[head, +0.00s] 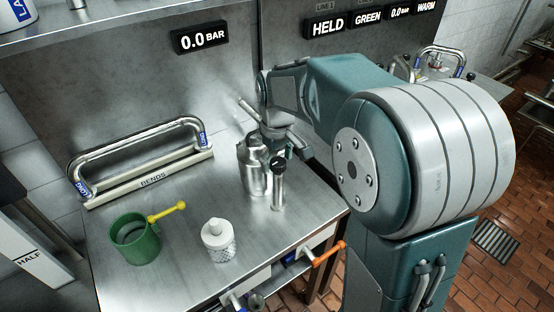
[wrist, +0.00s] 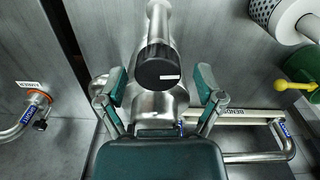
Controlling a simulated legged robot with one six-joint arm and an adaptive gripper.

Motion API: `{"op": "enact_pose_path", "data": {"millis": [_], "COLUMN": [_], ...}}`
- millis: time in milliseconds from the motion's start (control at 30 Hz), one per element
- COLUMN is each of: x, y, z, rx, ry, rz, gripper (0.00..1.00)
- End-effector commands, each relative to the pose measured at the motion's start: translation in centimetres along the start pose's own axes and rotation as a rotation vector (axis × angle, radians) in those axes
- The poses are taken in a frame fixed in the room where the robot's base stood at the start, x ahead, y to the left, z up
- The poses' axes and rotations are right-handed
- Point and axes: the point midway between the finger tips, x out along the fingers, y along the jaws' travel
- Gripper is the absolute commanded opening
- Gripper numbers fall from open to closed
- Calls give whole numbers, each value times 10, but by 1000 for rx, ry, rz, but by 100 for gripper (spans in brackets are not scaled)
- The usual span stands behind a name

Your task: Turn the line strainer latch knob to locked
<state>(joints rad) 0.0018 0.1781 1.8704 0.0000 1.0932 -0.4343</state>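The line strainer is a shiny metal body (head: 252,168) on the steel bench, with a metal branch (head: 278,190) capped by a black knob (head: 279,163). In the wrist view the round black knob (wrist: 158,68) faces the camera, with a short white mark at its lower right. My gripper (wrist: 160,88) is open, one teal-and-grey finger on each side of the knob and strainer body, with visible gaps. In the head view my gripper (head: 277,137) is just above and behind the knob, partly hidden by my arm. I cannot tell the knob's depth between the fingers.
A green cup (head: 135,240) with a yellow handle and a white perforated canister (head: 218,242) stand on the bench's front left. A pipe rack labelled BENDS (head: 150,180) lies behind them. An orange handle (head: 328,253) sticks out at the front right edge. A display (head: 201,38) reads 0.0 BAR.

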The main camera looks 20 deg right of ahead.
Motion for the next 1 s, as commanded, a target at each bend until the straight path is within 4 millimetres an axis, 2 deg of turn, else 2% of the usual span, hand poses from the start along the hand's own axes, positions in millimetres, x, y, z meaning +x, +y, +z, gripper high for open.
{"op": "enact_pose_path", "data": {"millis": [33,67,100,133,333,600,867,900,967,1000], "x": [0,0,0,0,0,1,2,2,2,1], "y": [0,0,0,0,0,0,0,0,0,0], "z": [0,0,0,0,0,1,1,1,1,1], "rx": [0,0,0,0,10,128,135,135,135,135], "ry": [0,0,0,0,-2,-4,-6,-6,-6,-5], "rz": [0,0,0,0,-1,-1,-2,-3,-3,-2], "gripper": [50,36,19,8,8,8,8,65,90,90]}}
